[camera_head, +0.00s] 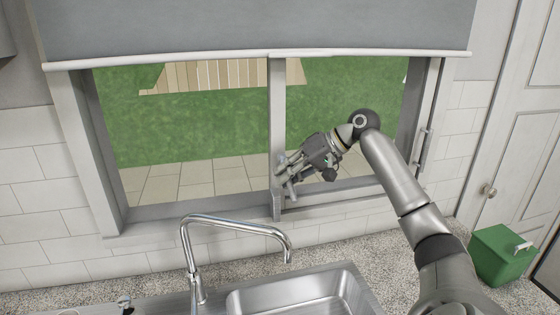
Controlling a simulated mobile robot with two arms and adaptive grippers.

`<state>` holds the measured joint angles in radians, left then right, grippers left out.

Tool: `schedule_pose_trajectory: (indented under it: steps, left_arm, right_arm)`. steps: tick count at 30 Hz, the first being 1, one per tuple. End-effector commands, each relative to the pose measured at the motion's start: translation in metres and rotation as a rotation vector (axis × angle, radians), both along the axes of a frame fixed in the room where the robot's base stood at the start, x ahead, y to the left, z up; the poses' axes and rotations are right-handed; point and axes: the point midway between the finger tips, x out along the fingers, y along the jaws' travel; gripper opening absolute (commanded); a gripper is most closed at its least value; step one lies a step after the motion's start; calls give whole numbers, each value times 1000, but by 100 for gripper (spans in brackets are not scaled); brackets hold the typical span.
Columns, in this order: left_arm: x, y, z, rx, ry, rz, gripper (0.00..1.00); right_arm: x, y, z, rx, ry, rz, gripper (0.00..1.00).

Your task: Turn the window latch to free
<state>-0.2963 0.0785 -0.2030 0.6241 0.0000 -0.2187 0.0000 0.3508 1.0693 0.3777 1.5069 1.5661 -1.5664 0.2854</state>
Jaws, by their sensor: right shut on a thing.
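The window latch (290,188) sits on the upright middle bar of the window (277,110), low on the bar. It is small and grey, and my gripper partly covers it. My right gripper (287,172) reaches in from the right and is shut on the latch. Which way the latch is turned is hard to tell at this size. The window's panes stand on both sides of the bar, with grass and paving outside. My left gripper is not in view.
A chrome tap (233,224) rises over the steel sink (256,300) below the window. A grey blind (258,25) hangs across the top. A green bin (497,258) stands at the right by a white door (510,140). A vertical handle (425,148) is on the right window frame.

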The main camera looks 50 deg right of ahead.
Motion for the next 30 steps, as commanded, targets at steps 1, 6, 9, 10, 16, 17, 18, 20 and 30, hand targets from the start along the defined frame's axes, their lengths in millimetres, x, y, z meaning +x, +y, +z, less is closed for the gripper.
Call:
schedule_pose_trajectory:
  steps: [1,6,9,10,16,17,18,20,30]
  left_arm:
    - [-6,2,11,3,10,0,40]
    - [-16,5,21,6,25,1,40]
    - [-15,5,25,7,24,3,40]
    - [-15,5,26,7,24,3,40]
    - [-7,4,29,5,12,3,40]
    - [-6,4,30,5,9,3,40]
    - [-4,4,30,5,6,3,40]
    - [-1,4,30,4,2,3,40]
    - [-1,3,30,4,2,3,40]
  right_arm:
    - [0,-1,9,16,24,-4,0]
    - [-1,0,11,64,98,-5,0]
    - [-2,0,12,83,130,-5,0]
    - [-2,0,12,88,137,-5,0]
    - [-2,1,12,106,165,-5,0]
    - [-2,1,12,108,167,-5,0]
    - [-2,1,12,108,169,-5,0]
    - [-3,1,12,109,170,-5,0]
    - [-3,1,12,109,170,-5,19]
